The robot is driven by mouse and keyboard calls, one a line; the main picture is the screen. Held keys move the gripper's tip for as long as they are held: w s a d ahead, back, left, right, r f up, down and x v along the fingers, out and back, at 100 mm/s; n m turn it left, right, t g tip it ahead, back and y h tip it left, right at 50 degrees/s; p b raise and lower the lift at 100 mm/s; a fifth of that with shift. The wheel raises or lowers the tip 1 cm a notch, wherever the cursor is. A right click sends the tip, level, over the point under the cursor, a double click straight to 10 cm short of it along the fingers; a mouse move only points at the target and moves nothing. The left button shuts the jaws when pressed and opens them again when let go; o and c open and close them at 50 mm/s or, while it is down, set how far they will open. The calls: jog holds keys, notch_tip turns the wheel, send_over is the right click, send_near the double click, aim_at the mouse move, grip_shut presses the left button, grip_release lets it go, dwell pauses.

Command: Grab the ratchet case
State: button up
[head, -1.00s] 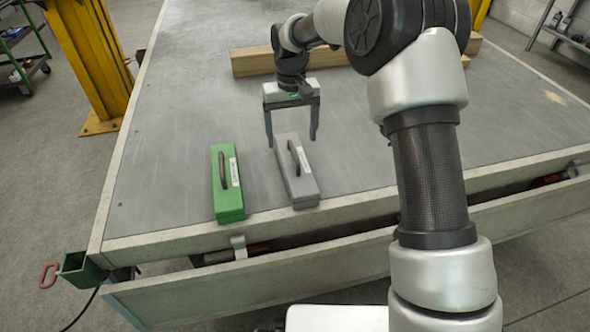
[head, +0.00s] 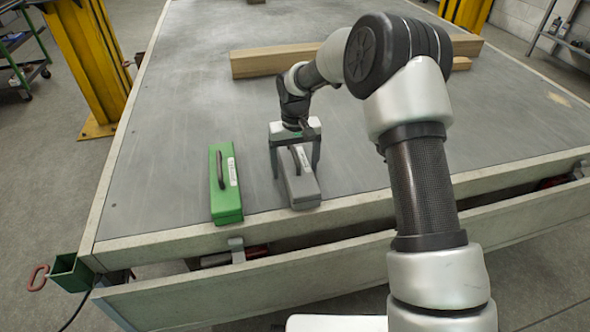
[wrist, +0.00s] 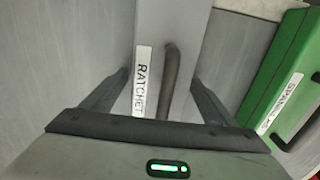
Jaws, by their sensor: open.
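The ratchet case (head: 300,186) is a long grey box with a dark handle and a white label, lying on the grey trailer deck near its front edge. In the wrist view the grey case (wrist: 178,22) shows its label reading "RATCHET". My gripper (head: 295,174) is open over the far part of the case, with one finger on each side. In the wrist view my two fingers (wrist: 160,100) flank the case and its handle. I cannot tell whether they touch its sides.
A green case (head: 228,202) with a dark handle lies to the left; its label (wrist: 280,103) begins "SPAN" in the wrist view. Wooden beams (head: 260,62) lie across the deck behind my gripper. The deck's left side is clear.

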jog(key=shift+r, duration=0.1)
jog(key=c, duration=1.5)
